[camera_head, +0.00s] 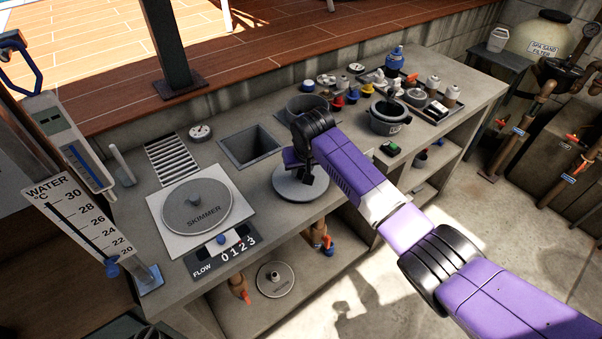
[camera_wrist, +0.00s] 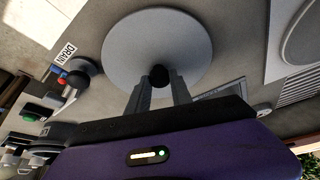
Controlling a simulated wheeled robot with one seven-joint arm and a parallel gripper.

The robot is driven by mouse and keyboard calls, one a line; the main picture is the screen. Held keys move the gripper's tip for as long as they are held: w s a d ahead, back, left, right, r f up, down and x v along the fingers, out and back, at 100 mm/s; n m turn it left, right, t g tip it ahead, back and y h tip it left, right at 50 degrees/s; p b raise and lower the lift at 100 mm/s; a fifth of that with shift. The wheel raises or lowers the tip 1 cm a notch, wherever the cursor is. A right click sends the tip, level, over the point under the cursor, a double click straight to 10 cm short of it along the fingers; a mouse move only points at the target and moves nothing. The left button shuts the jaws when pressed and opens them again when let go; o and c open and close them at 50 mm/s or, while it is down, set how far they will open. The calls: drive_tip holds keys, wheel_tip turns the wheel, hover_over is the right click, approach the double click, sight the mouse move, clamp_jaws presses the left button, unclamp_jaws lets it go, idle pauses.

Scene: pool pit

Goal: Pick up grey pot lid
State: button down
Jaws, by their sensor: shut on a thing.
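The grey pot lid (camera_head: 288,190) is a flat round disc below my gripper, near the front edge of the counter. In the wrist view the lid (camera_wrist: 157,35) fills the upper middle. A dark round knob stands at its near side, between my gripper's (camera_wrist: 158,88) two fingertips. The fingers are shut on the knob. In the head view my gripper (camera_head: 298,166) is over the lid and partly hides it. I cannot tell whether the lid is touching the counter or raised. A dark grey pot (camera_head: 386,121) stands open to the right.
A skimmer lid (camera_head: 194,206) lies on a pale plate to the left, with a flow scale (camera_head: 224,247) in front. A square opening (camera_head: 250,146) is behind. Several bottles and fittings crowd the back right. A round lid (camera_head: 275,279) is on the lower shelf.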

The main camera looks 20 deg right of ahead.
sight(302, 172)
wheel_tip(302, 172, up, 18)
drive_tip(key=b, duration=0.3)
drive_tip(key=shift+d+r, duration=0.1)
idle(0.4)
